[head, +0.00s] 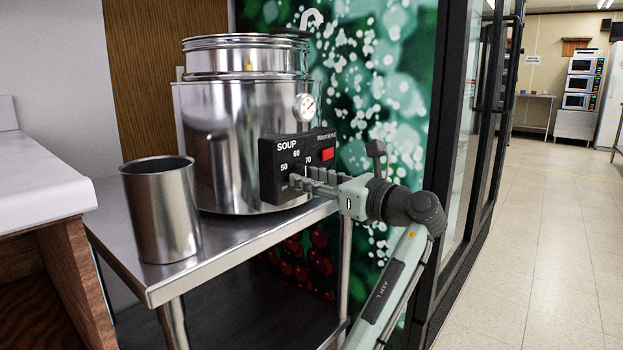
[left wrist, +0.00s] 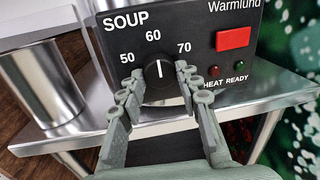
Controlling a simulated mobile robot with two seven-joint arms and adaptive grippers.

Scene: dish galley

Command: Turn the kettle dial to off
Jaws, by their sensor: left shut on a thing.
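The kettle (head: 240,140) is a large shiny steel soup pot on a steel table. Its black control box (head: 270,165), also in the left wrist view (left wrist: 205,25), reads SOUP and Warmlund, with marks 50, 60, 70 and, in the head view, OFF at lower left. The round black dial (left wrist: 159,78) has a white pointer line aimed up at about 60. My left gripper (left wrist: 158,88) is shut on the dial, one finger on each side; in the head view the gripper (head: 300,182) hides most of the dial. My right gripper is not in view.
A steel cup (head: 160,210) stands on the table (head: 215,255) left of the kettle. The box has a red switch (left wrist: 233,38) and two small lamps. A glass-door cabinet (head: 470,150) stands close on the right. Open floor (head: 560,220) lies beyond.

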